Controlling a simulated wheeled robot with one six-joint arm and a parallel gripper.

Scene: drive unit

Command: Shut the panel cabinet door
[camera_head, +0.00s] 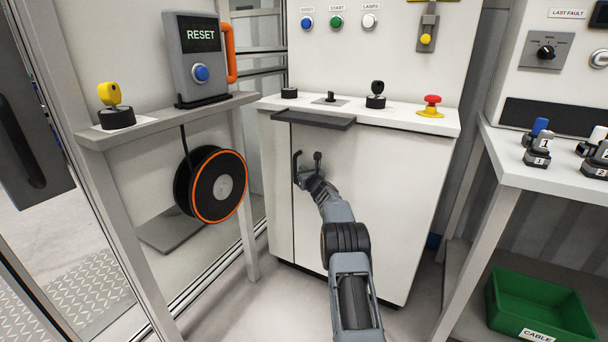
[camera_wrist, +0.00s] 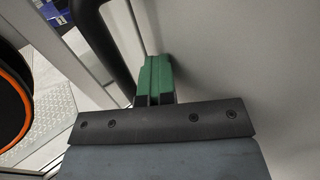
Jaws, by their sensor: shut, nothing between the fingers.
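The white panel cabinet door (camera_head: 375,205) is on the front of the console cabinet. It looks flush or nearly flush with the front; I cannot tell whether a small gap is left. Its black bar handle (camera_head: 296,166) is near the door's left edge. My gripper (camera_head: 303,177) is at the door's upper left, just right of the handle. In the wrist view the green fingertips (camera_wrist: 155,80) are together with nothing between them. They are close to the pale door face (camera_wrist: 235,70), with the dark handle (camera_wrist: 108,40) at their left. Contact with the door cannot be told.
A cable reel (camera_head: 218,185) hangs under the shelf at left. A grey ledge (camera_head: 313,119) juts out above the door. A white table (camera_head: 530,175) and a green cable bin (camera_head: 540,305) are at right. Some floor is clear before the cabinet.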

